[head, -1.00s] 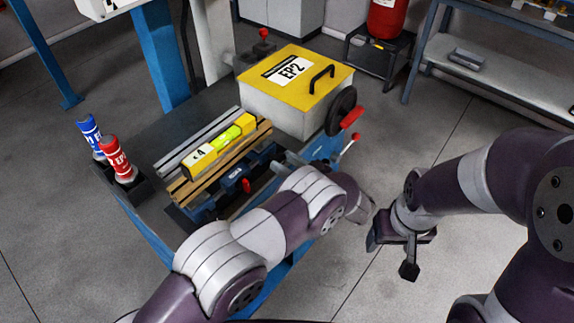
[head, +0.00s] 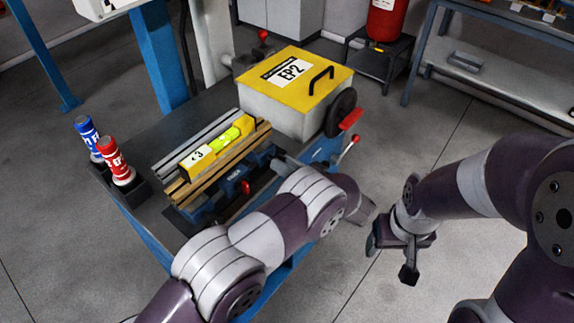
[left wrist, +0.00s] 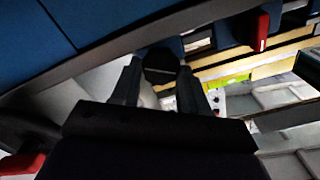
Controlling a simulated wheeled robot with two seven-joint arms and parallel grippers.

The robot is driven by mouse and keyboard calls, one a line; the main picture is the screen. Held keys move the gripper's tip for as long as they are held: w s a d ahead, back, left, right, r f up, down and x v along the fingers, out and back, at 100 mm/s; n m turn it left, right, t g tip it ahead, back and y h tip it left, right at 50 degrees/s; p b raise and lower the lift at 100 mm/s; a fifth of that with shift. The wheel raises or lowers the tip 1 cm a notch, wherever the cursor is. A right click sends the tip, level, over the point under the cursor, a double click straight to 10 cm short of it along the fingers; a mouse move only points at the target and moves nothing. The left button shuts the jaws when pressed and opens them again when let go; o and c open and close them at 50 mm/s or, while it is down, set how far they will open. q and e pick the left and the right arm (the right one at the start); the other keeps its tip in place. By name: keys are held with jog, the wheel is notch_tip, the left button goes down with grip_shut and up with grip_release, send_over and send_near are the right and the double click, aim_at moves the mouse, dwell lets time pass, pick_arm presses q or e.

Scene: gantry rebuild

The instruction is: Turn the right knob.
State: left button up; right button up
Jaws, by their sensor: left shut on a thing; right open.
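In the left wrist view, my left gripper (left wrist: 162,82) is shut on a round black knob (left wrist: 162,64), with a finger on each side. In the head view its fingers and this knob are hidden by my own wrist. A yellow spirit level (head: 216,146) with a green vial and a small white display reading 3 lies along wooden strips on the machine bench. Part of its green vial shows in the left wrist view (left wrist: 232,82). My right gripper (head: 393,254) is open and empty, above the floor to the right of the bench.
A yellow-lidded box marked EP2 (head: 293,72) stands behind the level, with a black wheel (head: 340,112) and red handle at its side. A blue bottle (head: 87,134) and a red bottle (head: 115,160) stand at the bench's left.

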pick_arm(q)
jog(key=o, duration=1)
jog(key=shift+o, duration=0.2)
